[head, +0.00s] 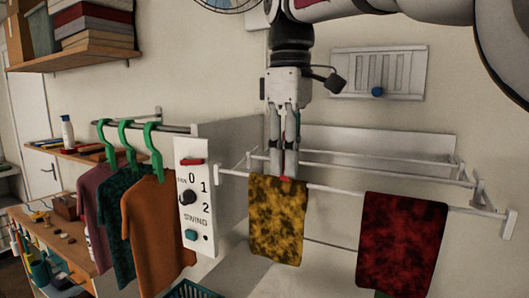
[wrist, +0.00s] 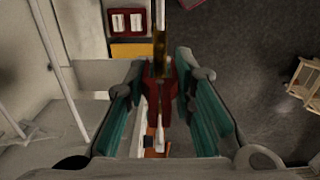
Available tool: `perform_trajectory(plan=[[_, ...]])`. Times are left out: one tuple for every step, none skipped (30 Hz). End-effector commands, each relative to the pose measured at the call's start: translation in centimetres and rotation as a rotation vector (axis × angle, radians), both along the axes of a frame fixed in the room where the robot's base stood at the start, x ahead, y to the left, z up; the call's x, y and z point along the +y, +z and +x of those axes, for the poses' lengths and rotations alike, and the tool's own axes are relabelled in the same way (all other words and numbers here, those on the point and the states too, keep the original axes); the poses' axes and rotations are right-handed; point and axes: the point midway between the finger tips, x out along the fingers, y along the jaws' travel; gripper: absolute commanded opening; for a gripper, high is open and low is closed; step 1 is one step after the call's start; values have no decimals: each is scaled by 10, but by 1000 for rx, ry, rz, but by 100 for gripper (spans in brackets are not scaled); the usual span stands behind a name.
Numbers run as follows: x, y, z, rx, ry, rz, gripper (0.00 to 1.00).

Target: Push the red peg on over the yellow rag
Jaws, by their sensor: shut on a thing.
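The yellow rag (head: 277,222), mottled with dark patches, hangs over the front rail of the white rack in the head view. My gripper (head: 284,174) points down at the rag's top edge and is shut on the red peg (head: 287,180), of which only a little shows there. In the wrist view the red peg (wrist: 160,96) sits between the teal finger pads of my gripper (wrist: 160,88). Its prongs straddle the rail and meet the near end of the rag (wrist: 160,48). How far they overlap the cloth I cannot tell.
A dark red rag (head: 398,243) hangs on the same front rail (head: 335,190) to the right. A control panel (head: 195,208) and shirts on green hangers (head: 153,220) stand to the left. More rack rails run behind my gripper.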

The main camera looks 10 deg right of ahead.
Motion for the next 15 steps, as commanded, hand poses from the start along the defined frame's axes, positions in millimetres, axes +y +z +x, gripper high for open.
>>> perform_trajectory(plan=[[0, -1, 0, 0, 0, 0, 8], [0, -2, 0, 0, 0, 0, 8], [0, -2, 0, 0, 0, 0, 8], [0, -3, 0, 0, 0, 0, 8], [0, -3, 0, 0, 0, 0, 8], [0, -4, 0, 0, 0, 0, 8], [0, -4, 0, -1, 0, 1, 8], [0, -5, 0, 0, 0, 0, 8], [0, -6, 0, 0, 0, 0, 8], [0, -6, 0, 0, 0, 0, 8], [0, -7, 0, 0, 0, 0, 8], [0, -8, 0, 0, 0, 0, 8], [0, -8, 0, 0, 0, 0, 8], [0, -9, 0, 0, 0, 0, 8], [0, -10, 0, 1, 0, -1, 8]])
